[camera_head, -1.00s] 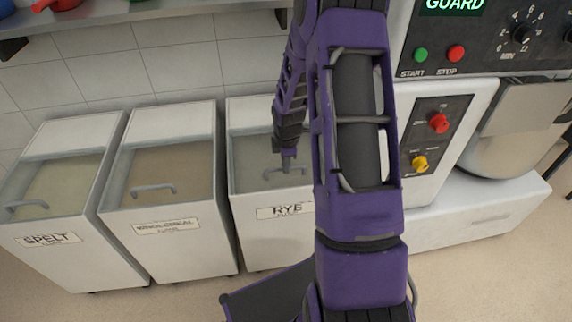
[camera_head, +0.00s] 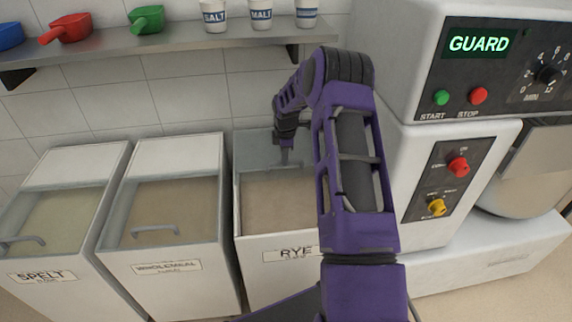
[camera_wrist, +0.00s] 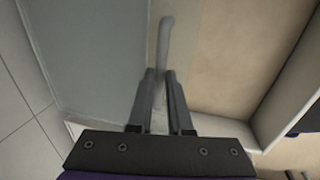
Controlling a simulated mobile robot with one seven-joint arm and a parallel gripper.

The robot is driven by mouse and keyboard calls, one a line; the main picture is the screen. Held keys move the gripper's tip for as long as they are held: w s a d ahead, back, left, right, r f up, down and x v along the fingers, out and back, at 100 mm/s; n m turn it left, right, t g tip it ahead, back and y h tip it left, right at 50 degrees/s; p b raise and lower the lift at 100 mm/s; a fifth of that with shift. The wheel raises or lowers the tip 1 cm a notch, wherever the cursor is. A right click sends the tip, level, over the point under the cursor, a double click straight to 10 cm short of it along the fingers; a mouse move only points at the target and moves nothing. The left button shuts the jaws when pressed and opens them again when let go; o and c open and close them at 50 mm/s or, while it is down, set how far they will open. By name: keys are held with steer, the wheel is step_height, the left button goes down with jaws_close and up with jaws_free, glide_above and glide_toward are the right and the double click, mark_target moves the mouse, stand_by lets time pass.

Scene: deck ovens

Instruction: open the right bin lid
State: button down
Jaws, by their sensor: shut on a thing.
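The right bin, labelled RYE (camera_head: 262,244), stands last in a row of three. Its clear grey lid (camera_head: 252,150) sits at the back of the bin top, with the front part of the opening uncovered and pale brown flour (camera_head: 275,205) showing. My gripper (camera_head: 285,160) is at the lid's front edge. In the wrist view my gripper (camera_wrist: 160,77) is shut on the grey lid handle (camera_wrist: 165,40), which runs between the fingers. The lid panel (camera_wrist: 90,50) is left of the handle and flour is to the right. My arm hides the bin's right side.
The wholemeal bin (camera_head: 167,268) and spelt bin (camera_head: 42,277) stand to the left, lids covering them. A wall shelf (camera_head: 180,48) with scoops and cups hangs above. A white machine (camera_head: 430,185) with knobs stands close on the right.

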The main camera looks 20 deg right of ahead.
steer(key=shift+w+d, duration=0.15)
steer(key=shift+w, duration=0.15)
steer(key=c, duration=0.8)
jaws_free()
steer(key=shift+c, duration=0.2)
steer(key=s+a+r+p, duration=0.1)
steer(key=s+r+p, duration=0.1)
steer(key=r, duration=1.5)
steer(key=shift+s, duration=0.65)
